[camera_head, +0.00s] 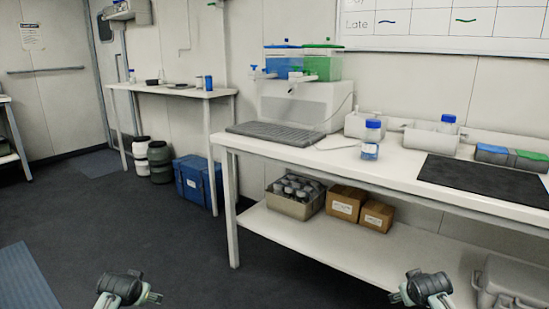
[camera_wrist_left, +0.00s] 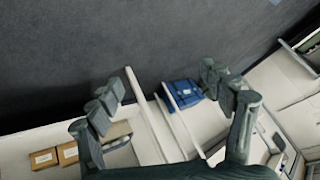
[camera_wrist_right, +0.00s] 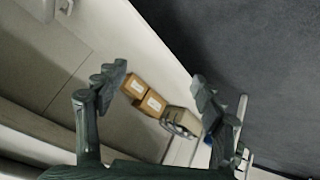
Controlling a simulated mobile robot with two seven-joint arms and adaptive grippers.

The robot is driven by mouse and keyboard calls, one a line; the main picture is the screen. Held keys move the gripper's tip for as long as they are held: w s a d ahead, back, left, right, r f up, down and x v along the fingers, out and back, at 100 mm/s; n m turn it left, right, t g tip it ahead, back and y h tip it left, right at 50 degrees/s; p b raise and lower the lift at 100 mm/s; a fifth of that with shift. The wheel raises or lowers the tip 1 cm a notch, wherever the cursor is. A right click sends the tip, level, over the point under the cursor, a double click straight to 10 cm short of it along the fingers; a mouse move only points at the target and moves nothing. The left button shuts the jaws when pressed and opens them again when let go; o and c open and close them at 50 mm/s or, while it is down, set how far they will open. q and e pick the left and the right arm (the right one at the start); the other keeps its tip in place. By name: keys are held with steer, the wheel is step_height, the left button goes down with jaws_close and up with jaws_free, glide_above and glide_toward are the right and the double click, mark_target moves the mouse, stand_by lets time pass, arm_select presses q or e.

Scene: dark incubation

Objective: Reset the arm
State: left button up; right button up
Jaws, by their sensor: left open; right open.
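My left arm (camera_head: 124,288) shows at the bottom left of the head view, over the floor and in front of the bench. My left gripper (camera_wrist_left: 160,95) has its fingers spread wide with nothing between them. My right arm (camera_head: 424,288) shows at the bottom right of the head view, in front of the bench's lower shelf. My right gripper (camera_wrist_right: 160,90) is also spread open and empty. Neither gripper touches anything that I can see.
The white bench (camera_head: 300,154) carries a blue-capped bottle (camera_head: 371,140), a black mat (camera_head: 485,180) and blue and green tanks (camera_head: 322,63). Its lower shelf (camera_head: 285,228) holds cardboard boxes (camera_head: 345,203) and a crate of bottles (camera_head: 288,205). A blue cooler (camera_head: 193,182) stands behind.

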arm_select(q)
steer(key=s+d+f+g, duration=0.1)
steer(key=s+d+f, duration=0.2)
steer(key=s+f, duration=0.3)
steer(key=s+d+f+g+h, duration=0.1)
steer(key=s+f, duration=0.5)
steer(key=s, duration=1.1)
steer(key=s+d+f+g+h, duration=0.1)
steer(key=s+d+f, duration=0.5)
steer(key=s, duration=0.6)
steer(key=shift+s+f+m+g, duration=0.25)
steer(key=shift+f+g, duration=0.25)
steer(key=shift+g, duration=0.3)
arm_select(e)
steer(key=s+a+f+g, duration=0.1)
steer(key=s+a+f, duration=0.2)
steer(key=s+f, duration=0.3)
steer(key=s+a+f+g+y, duration=0.1)
steer(key=s+f, duration=0.5)
steer(key=s, duration=1.1)
steer(key=s+a+f+g+y, duration=0.1)
steer(key=s+a+f, duration=0.5)
steer(key=s, duration=0.6)
steer(key=shift+s+f+n+g, duration=0.25)
steer(key=shift+f+g, duration=0.25)
steer(key=shift+g, duration=0.3)
arm_select(q)
steer(key=shift+d, duration=0.1)
